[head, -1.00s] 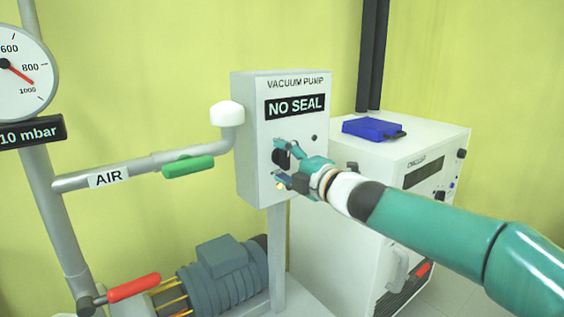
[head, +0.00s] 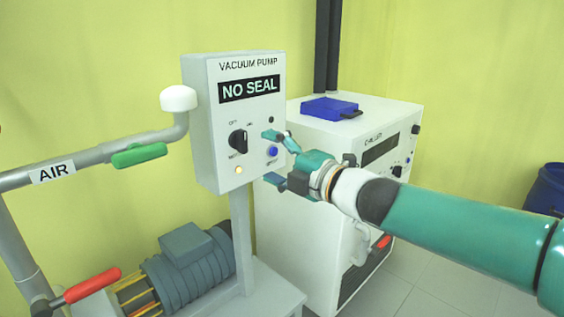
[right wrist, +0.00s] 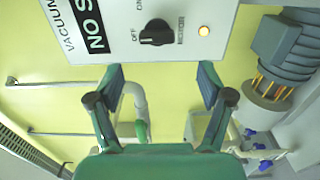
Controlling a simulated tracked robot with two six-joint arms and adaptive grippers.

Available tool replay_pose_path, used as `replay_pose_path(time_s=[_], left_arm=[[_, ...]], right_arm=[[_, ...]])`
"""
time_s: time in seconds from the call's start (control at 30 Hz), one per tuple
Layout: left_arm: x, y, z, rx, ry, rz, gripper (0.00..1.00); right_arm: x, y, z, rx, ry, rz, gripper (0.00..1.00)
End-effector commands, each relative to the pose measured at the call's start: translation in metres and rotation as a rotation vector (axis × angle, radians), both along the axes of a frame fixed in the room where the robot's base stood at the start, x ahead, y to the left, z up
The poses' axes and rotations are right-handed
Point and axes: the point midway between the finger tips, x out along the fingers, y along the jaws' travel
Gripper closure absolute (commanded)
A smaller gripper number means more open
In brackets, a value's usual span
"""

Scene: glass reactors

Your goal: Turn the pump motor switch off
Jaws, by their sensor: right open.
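The pump motor switch is a black rotary knob (head: 238,141) on the front of the grey vacuum pump box (head: 205,150). It also shows in the right wrist view (right wrist: 156,33), between the OFF and MOTOR labels; I cannot tell its exact setting. A yellow lamp (head: 238,170) below it is lit. In the right wrist view the spread fingertips (right wrist: 162,70) point towards the panel. My left gripper is not in view.
A NO SEAL display (head: 249,88) sits above the knob. A green-handled air pipe (head: 140,154) is on the left, with the pump motor (head: 185,265) below. The white chiller (head: 300,225) stands behind my right gripper, with a blue box (head: 329,108) on top.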

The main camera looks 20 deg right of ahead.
Motion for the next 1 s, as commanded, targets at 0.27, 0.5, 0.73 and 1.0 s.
replay_pose_path(time_s=[0.27, 0.5, 0.73, 1.0], left_arm=[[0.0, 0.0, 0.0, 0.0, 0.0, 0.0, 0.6], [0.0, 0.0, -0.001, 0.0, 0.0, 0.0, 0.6], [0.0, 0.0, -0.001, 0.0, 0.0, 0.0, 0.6], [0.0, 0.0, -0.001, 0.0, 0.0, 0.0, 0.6]], right_arm=[[-0.024, -0.009, -0.001, -0.001, 0.001, 0.001, 0.21], [-0.025, -0.009, -0.001, -0.001, 0.001, 0.001, 0.21], [-0.025, -0.009, -0.001, -0.001, 0.001, 0.001, 0.21], [0.0, -0.003, -0.054, 0.005, 0.106, 0.015, 0.21]])
